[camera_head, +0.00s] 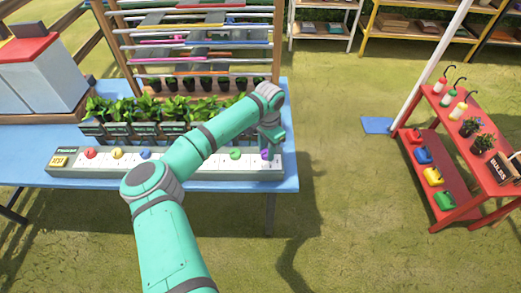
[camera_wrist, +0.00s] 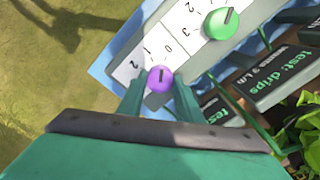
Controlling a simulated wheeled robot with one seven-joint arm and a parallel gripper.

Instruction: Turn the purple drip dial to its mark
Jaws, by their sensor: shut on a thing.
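The purple dial (camera_head: 265,154) is at the right end of the white control panel (camera_head: 200,168) on the blue table. In the wrist view the purple dial (camera_wrist: 160,79) sits between my fingers, with a dark pointer line pointing up the picture toward the printed 0 and 1. My gripper (camera_head: 268,146) reaches down over it from above. In the wrist view my gripper (camera_wrist: 160,88) is shut on the dial, one finger on each side. Scale numbers 0, 1 and 2 show around the dial; I cannot make out a separate target mark.
A green dial (camera_head: 235,153) is beside the purple one, with blue, yellow and red dials further left. Potted seedlings (camera_head: 150,115) and labelled dark boxes stand close behind the panel. A red shelf (camera_head: 450,160) stands apart at right. Grass in front is clear.

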